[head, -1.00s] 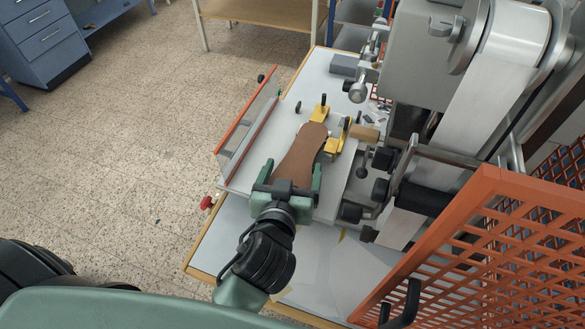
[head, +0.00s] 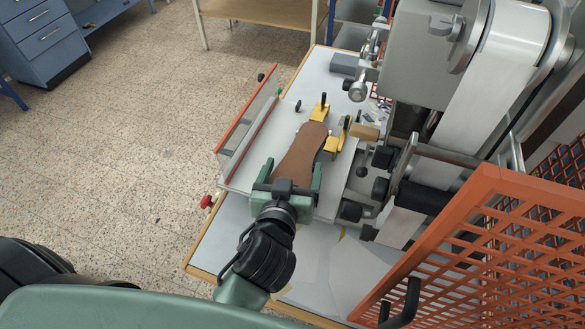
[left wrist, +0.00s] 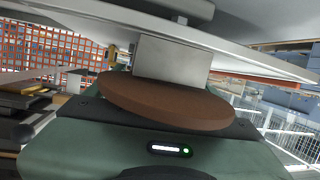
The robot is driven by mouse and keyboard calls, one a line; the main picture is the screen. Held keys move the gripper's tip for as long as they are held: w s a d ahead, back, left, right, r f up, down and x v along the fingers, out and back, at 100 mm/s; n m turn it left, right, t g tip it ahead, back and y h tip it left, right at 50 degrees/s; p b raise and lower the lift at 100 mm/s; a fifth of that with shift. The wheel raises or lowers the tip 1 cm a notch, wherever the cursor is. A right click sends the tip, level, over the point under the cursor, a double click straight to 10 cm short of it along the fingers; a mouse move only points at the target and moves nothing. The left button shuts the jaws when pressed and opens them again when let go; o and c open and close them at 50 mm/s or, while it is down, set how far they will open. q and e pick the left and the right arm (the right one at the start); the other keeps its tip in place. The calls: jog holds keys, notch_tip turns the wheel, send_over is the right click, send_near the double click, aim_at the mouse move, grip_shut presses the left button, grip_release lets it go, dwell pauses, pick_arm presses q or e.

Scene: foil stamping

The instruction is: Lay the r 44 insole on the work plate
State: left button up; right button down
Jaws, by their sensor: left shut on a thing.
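The brown insole (head: 302,150) lies lengthwise over the grey work plate (head: 262,157) in the head view, its far end beside the yellow stops (head: 331,142). My left gripper (head: 288,188) is shut on the near end of the insole. In the left wrist view the insole's brown end (left wrist: 165,100) is close up, in front of the green gripper body (left wrist: 160,150). Whether the insole touches the plate all along its length cannot be told. My right gripper is not in view.
The grey press (head: 420,60) with its foil band stands close on the right. An orange mesh guard (head: 480,250) is at the lower right. An orange-edged clear guard (head: 247,108) runs along the left of the plate. A red knob (head: 206,201) sits at the table's left edge.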

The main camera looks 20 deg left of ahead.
pick_arm(q)
jog(key=shift+f, duration=0.2)
dwell(0.6)
jog(key=o, duration=1.3)
